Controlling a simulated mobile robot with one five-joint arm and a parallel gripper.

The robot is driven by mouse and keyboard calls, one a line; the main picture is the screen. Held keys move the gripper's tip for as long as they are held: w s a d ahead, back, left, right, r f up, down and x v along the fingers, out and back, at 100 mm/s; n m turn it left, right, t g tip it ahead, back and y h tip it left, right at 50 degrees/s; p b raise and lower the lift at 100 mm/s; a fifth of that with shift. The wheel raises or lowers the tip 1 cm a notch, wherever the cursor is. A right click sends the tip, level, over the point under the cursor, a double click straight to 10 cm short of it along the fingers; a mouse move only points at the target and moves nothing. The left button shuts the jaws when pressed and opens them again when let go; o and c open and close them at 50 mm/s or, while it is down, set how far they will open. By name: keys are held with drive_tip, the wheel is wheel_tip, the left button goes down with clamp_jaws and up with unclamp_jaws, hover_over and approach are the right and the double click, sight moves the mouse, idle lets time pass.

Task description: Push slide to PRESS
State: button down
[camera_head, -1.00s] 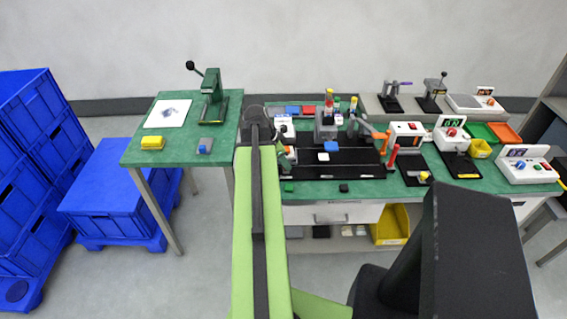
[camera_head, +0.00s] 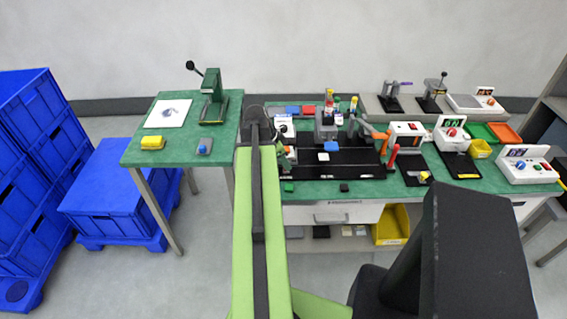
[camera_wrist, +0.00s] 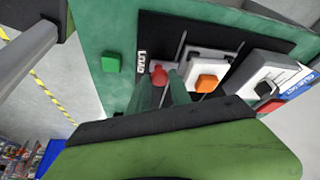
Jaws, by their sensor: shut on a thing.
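The black slide track (camera_head: 355,158) lies on the green bench in the head view. In the wrist view the black base (camera_wrist: 155,28) carries a white LOAD label (camera_wrist: 140,62). A red knob (camera_wrist: 158,74) stands beside that label. My gripper (camera_wrist: 163,84) is shut on the red knob, with a green finger on each side of it. A pale block (camera_wrist: 207,64) with an orange part (camera_wrist: 206,84) sits just right of the knob; I cannot tell if they are joined. In the head view my gripper (camera_head: 286,158) is at the track's left end, small and partly hidden. I cannot read a PRESS label.
A green button block (camera_wrist: 111,62) lies left of the base.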

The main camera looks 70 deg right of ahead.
drive_tip(key=s+d, duration=0.1)
drive_tip(key=s, duration=0.1)
drive_tip(key=s+d, duration=0.1)
drive_tip(key=s, duration=0.5)
drive_tip(key=shift+s+d, duration=0.15)
drive_tip(key=shift+d, duration=0.25)
drive_tip(key=c, duration=1.2)
unclamp_jaws()
drive_tip(key=shift+o, duration=0.2)
drive_tip(key=p+v, duration=1.6)
drive_tip(key=v, duration=0.1)
drive_tip(key=shift+r, duration=0.2)
